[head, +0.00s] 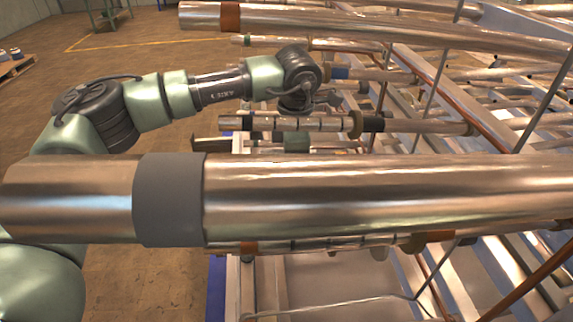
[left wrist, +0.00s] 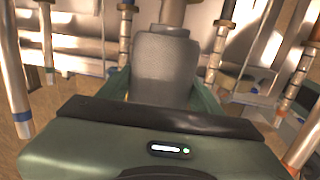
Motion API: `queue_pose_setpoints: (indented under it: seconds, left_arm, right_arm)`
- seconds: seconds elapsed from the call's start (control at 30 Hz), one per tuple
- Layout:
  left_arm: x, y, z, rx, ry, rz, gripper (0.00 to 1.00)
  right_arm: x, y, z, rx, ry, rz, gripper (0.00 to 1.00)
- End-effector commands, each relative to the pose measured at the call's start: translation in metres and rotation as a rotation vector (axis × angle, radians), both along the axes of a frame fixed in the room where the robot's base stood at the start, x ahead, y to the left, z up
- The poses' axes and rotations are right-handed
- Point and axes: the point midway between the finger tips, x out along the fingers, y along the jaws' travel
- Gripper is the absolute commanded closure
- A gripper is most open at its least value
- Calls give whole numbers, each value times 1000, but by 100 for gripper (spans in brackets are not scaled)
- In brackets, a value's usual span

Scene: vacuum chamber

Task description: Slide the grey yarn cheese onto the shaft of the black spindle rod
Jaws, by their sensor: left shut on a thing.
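The grey yarn cheese (left wrist: 165,65) shows in the left wrist view as a rounded grey block between the green fingers of my left gripper (left wrist: 165,88), which is shut on it. In the head view my left gripper (head: 316,102) hangs under the wrist, just above a steel shaft. I cannot make out the cheese there. That shaft belongs to the black spindle rod (head: 375,123), with dark bands along it, a brown ring and a black collar. Cheese and shaft look apart, though the exact gap cannot be told. My right gripper is not in view.
A thick steel pipe with a grey band (head: 168,200) crosses the foreground and hides what lies behind it. Another thick pipe with a brown band (head: 230,16) runs above my wrist. A rod with an orange collar (head: 435,236) lies below. Open floor (head: 150,45) is at upper left.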

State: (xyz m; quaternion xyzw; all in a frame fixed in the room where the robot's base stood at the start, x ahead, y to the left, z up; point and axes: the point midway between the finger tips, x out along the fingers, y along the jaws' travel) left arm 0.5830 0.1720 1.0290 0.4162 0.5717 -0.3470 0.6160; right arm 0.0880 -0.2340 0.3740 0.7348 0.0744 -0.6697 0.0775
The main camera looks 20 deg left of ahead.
Motion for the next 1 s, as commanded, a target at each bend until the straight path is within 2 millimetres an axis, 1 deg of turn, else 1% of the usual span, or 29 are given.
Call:
queue_pose_setpoints:
  seconds: [0.1,0.27,0.73,1.0]
  left_arm:
    - [3,-6,0,0,-1,-2,86]
    - [5,-11,-1,0,-1,-1,86]
    - [6,-13,-1,0,-1,-1,86]
    - [11,-24,-2,-1,-2,-2,86]
  right_arm:
    - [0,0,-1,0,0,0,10]
    - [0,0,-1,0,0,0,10]
    - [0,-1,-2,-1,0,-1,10]
    - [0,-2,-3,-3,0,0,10]
